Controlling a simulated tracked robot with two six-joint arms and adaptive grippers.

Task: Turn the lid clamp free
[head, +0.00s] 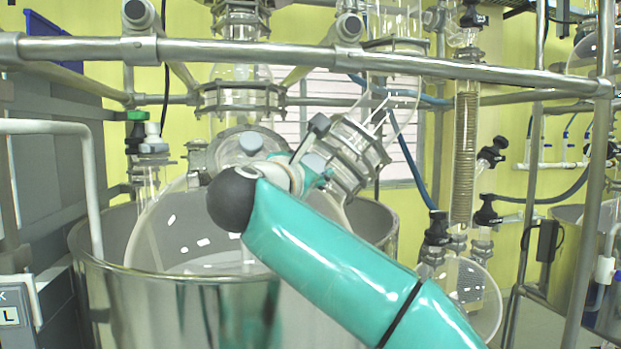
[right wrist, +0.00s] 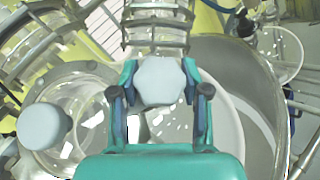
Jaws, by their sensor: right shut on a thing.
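The lid clamp is a grey metal ring clamp (head: 348,152) around a tilted glass neck on the reactor lid. It also shows at the top of the right wrist view (right wrist: 157,14). A pale hexagonal knob (right wrist: 160,82) sits just below the clamp there. My right gripper (right wrist: 160,90) is shut on this knob, one finger on each side. In the head view my right gripper (head: 317,172) is partly hidden behind my teal arm, against the lower left of the clamp. My left gripper is not in view.
The glass vessel sits in a large steel pot (head: 180,300). A steel rail (head: 230,52) crosses above, close over the arm. A second pale round knob (right wrist: 43,126) stands to the left. A coil condenser (head: 465,150) and a round flask (head: 466,290) are at the right.

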